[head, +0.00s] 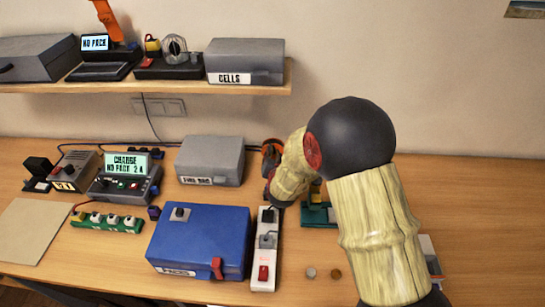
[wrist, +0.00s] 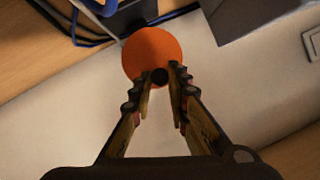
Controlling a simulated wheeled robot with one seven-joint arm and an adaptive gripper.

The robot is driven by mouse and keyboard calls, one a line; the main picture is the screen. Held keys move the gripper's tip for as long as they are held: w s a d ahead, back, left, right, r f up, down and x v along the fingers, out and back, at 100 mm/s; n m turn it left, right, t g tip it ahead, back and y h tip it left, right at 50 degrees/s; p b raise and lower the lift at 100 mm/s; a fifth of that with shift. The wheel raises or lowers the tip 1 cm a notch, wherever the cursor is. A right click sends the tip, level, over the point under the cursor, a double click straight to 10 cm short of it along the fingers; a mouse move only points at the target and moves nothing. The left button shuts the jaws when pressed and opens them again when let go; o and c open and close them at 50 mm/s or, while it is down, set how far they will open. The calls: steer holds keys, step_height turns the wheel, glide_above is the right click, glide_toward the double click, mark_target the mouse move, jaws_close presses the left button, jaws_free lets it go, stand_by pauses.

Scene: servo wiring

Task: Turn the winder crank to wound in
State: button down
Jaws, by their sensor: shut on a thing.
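The winder shows in the wrist view as a round orange disc (wrist: 150,47) with a small black crank knob (wrist: 160,76) near its lower edge. My gripper (wrist: 161,82) is shut on the knob, with one fingertip on each side of it. In the head view an orange and dark piece, seemingly the winder (head: 271,150), stands near the wall behind the power strip. My arm partly covers that spot, and the fingertips are hard to make out there. I cannot tell the crank's wound state.
A grey box (head: 211,160) stands left of the winder. A blue box (head: 199,242) and a white power strip (head: 263,272) lie in front. Blue and black cables (wrist: 84,40) run beside the disc. A green piece (head: 318,213) sits under my arm. The far right of the table is clear.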

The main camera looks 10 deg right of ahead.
stand_by(0.3)
steer(key=c, duration=1.8)
jaws_free()
steer(key=shift+o, duration=0.4)
steer(key=v, duration=1.2)
